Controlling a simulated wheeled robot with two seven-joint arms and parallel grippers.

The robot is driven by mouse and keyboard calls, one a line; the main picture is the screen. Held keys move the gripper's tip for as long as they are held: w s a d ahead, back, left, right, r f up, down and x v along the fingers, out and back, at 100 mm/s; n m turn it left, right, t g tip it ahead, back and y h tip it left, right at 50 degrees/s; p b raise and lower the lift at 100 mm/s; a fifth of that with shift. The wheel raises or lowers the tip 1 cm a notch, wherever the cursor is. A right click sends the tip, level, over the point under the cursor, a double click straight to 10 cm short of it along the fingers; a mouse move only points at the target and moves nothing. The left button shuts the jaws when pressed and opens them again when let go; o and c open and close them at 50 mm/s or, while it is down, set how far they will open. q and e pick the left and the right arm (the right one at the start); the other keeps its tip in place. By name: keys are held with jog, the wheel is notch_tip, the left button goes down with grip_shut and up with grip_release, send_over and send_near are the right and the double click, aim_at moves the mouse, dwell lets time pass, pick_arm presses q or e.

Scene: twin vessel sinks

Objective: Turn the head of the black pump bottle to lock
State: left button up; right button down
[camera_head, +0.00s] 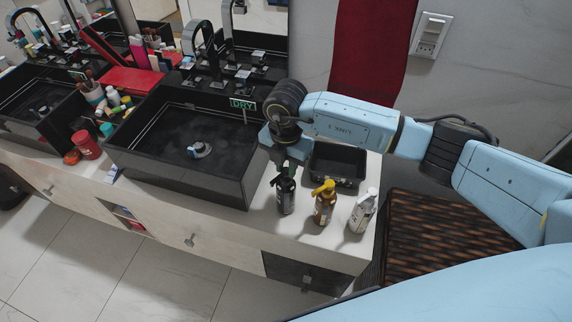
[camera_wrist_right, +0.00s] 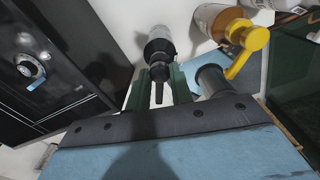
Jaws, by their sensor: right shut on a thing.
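The black pump bottle (camera_head: 286,197) stands upright on the white counter, at the left of a row of three bottles. My right gripper (camera_head: 289,166) is right above it, pointing down, with its fingers around the pump head. In the right wrist view the bottle (camera_wrist_right: 159,46) lies straight ahead. The green fingers of the right gripper (camera_wrist_right: 159,82) are shut on its black head, one on each side. The fingers and wrist partly hide the head in the head view, so its exact turn cannot be told. My left gripper is not in view.
A brown bottle with a yellow pump (camera_head: 324,205) stands close to the right, then a white bottle (camera_head: 362,213). A black tray (camera_head: 336,166) lies behind. The dark sink (camera_head: 225,182) is on the left; the counter's front edge is near.

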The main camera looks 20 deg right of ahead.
jog(key=n+b, duration=0.2)
jog(key=n, duration=0.2)
jog(key=n+b, duration=0.2)
jog(key=n, duration=0.3)
jog(key=shift+f, duration=0.1)
jog(key=n+b, duration=0.3)
jog(key=n, duration=0.1)
jog(key=shift+n+b, duration=1.45)
jog(key=shift+n, duration=0.65)
jog(key=c, duration=1.2)
grip_release()
